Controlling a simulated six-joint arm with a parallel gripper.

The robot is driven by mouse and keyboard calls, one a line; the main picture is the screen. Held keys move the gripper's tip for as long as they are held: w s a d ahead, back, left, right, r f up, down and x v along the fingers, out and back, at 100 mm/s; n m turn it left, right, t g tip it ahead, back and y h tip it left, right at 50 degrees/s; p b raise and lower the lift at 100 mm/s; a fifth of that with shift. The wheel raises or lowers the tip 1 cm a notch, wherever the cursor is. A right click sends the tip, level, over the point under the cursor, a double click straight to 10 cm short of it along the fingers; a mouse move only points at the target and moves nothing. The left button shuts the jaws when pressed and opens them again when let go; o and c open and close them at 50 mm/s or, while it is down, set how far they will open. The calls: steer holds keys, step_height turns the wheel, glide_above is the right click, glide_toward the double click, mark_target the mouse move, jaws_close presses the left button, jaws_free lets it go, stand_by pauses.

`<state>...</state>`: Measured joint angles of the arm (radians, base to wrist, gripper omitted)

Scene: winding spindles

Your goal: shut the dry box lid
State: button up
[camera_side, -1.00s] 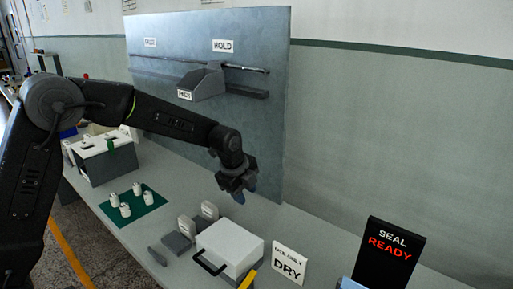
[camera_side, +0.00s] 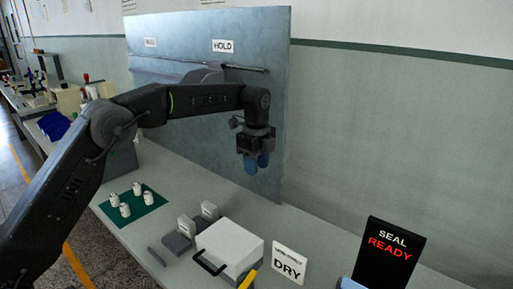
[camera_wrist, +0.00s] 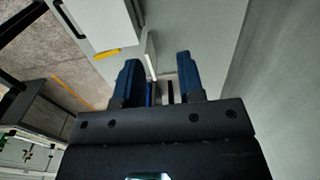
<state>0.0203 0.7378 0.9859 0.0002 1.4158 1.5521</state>
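The dry box (camera_side: 240,268) stands on the bench, just left of the white DRY sign (camera_side: 289,263). Its white lid (camera_side: 230,243) lies flat across the top, with no clear gap visible, and a black handle (camera_side: 210,265) shows at the front. In the wrist view the white lid (camera_wrist: 102,20) is at upper left, with the handle along its left side. My gripper (camera_side: 256,163) hangs above and behind the box, blue fingers pointing down, apart from the lid. In the wrist view its two fingers (camera_wrist: 158,62) are spread with nothing held between them.
Grey blocks with white labels (camera_side: 180,243) stand left of the box. White spindles stand on a green mat (camera_side: 148,203). A black SEAL READY display (camera_side: 388,250) is at right. The blue-grey panel (camera_side: 205,115) rises behind my arm. A yellow piece (camera_side: 249,280) is at the box's front.

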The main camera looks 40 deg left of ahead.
step_height(320, 180, up, 5)
steer(key=shift+f, duration=0.15)
stand_by(0.3)
steer(key=s+r+n+t, duration=0.2)
steer(key=s+r+n, duration=0.25)
steer(key=s, duration=0.45)
steer(key=s+r+n+t, duration=0.1)
steer(key=s+r+n, duration=0.35)
steer(key=s, duration=0.45)
steer(key=s+f+n+t, duration=0.1)
steer(key=s+f+n, duration=0.3)
steer(key=s, duration=0.4)
steer(key=s+a+f+n+t, duration=0.1)
steer(key=s+f+n, duration=0.4)
steer(key=s, duration=0.4)
steer(key=shift+s+t, duration=0.15)
steer(key=shift+t, duration=0.15)
